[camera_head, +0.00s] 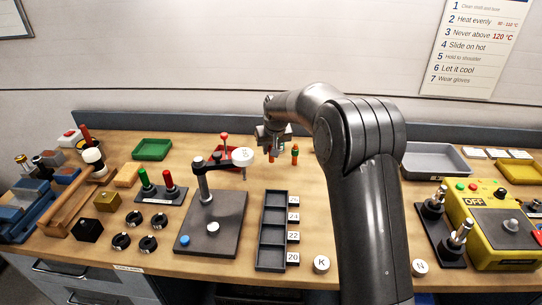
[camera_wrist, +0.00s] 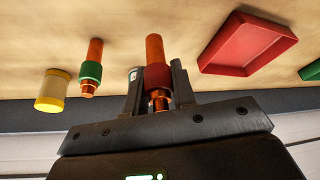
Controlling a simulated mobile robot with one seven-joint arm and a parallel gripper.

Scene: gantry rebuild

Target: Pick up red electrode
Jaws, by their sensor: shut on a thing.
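The red electrode (camera_wrist: 157,75) is a copper rod with a red collar. My gripper (camera_wrist: 154,90) is shut on it, one finger on each side of the collar. In the head view my gripper (camera_head: 272,140) points down at the back of the bench, and a small part of the red electrode (camera_head: 271,155) shows below it. I cannot tell whether its end touches the bench. The green-collared electrode (camera_wrist: 91,70) stands just beside it, apart from the fingers; it also shows in the head view (camera_head: 295,155).
A yellow-capped container (camera_wrist: 52,90) stands beyond the green electrode. A red tray (camera_wrist: 247,43) lies on the other side. In the head view a press stand (camera_head: 212,230), a black slotted rack (camera_head: 271,238) and a yellow machine (camera_head: 497,232) stand nearer. The bench's back ledge (camera_head: 180,122) is close behind.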

